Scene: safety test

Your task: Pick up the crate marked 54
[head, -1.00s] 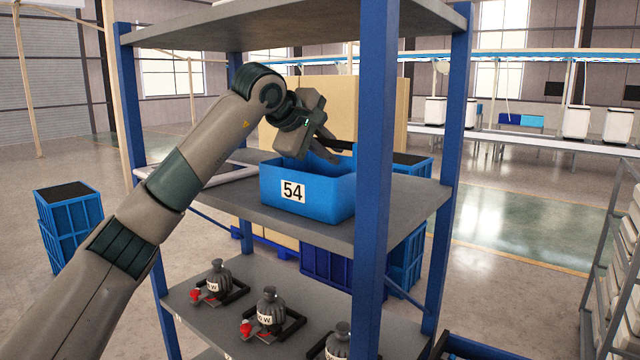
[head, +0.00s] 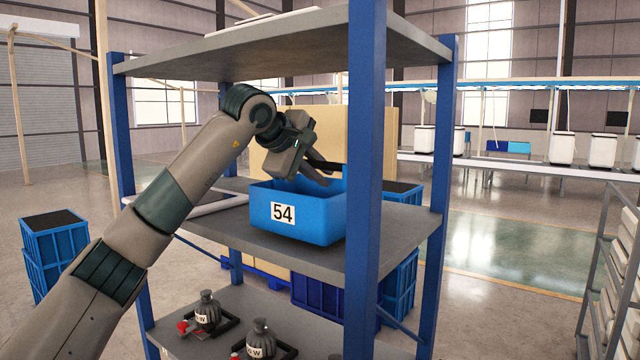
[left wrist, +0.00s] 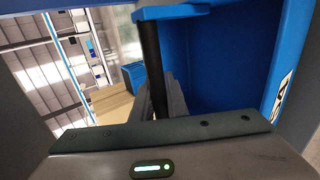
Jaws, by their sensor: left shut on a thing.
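The blue crate marked 54 (head: 312,222) is at the middle shelf (head: 290,256) of a blue-posted rack. Its white number label faces me. It looks upright; I cannot tell whether a thin gap lies under it. My left gripper (head: 322,172) reaches over the crate from the left and is shut at the dark bar on its far right side. In the left wrist view the gripper's grey fingers (left wrist: 166,100) close on this black bar (left wrist: 152,60), next to the crate's blue wall (left wrist: 225,60). My right gripper is not in view.
A blue rack post (head: 365,150) stands close right of the crate. The upper shelf (head: 270,50) is above the arm. Dark weights (head: 260,338) stand on the lower shelf. A cardboard box (head: 315,140) is behind the rack. Blue crates (head: 55,245) stand on the floor at left.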

